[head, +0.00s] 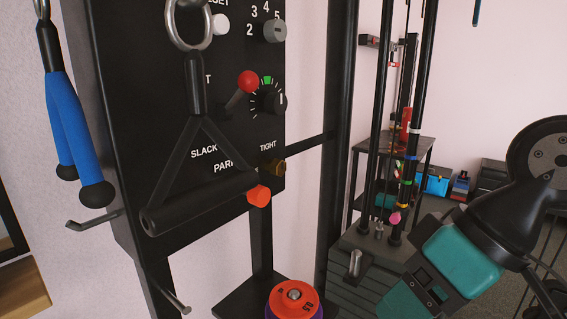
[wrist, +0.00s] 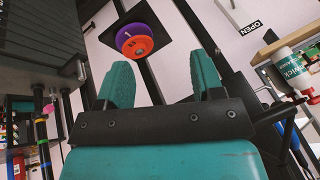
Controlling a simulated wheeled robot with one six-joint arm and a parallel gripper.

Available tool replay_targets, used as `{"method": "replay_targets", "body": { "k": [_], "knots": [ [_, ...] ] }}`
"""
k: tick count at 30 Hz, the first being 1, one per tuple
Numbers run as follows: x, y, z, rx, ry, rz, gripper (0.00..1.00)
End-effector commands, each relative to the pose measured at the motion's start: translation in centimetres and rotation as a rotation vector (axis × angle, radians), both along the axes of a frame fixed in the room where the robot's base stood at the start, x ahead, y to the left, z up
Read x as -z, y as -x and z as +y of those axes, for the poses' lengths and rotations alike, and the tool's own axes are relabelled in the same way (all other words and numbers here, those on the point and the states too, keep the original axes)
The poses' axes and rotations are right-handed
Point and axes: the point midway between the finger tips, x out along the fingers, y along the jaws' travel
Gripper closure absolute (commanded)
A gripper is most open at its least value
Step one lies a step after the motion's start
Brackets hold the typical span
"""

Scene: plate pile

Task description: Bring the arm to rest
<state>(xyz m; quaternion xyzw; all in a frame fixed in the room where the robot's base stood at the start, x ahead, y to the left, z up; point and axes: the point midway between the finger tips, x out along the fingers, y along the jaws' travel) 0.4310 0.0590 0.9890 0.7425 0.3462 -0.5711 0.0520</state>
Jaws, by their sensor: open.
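My gripper (head: 402,298) is at the lower right of the head view, teal with a dark bracket, its tips partly cut off by the bottom edge. In the wrist view my gripper (wrist: 160,64) has its two teal fingers wide apart with nothing between them. A small orange plate (head: 294,298) lies on a purple plate on a black shelf, to the left of my gripper. The orange plate (wrist: 134,43) and the purple plate (wrist: 133,30) also show beyond the fingers in the wrist view, apart from them.
A black panel (head: 125,115) with dials and a red-knobbed lever (head: 247,83) stands at left. A black triangular handle (head: 199,205) hangs before it, and blue grips (head: 76,135) hang farther left. A black rod rack (head: 385,150) stands behind my gripper. A bottle (wrist: 292,70) shows in the wrist view.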

Motion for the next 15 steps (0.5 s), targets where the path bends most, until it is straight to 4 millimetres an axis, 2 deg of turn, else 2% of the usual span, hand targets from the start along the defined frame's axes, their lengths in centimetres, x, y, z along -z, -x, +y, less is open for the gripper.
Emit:
{"method": "replay_targets", "body": {
  "k": [2,3,4,15],
  "knots": [
    [2.2,2.9,-1.1,-0.046,0.096,0.087,0.39],
    [1.7,3.6,-1.5,-0.057,0.126,0.111,0.39],
    [0.1,3.3,-1.5,-0.052,0.118,0.102,0.39],
    [-9.2,3.1,-1.4,-0.047,0.112,0.099,0.39]
  ]
}}
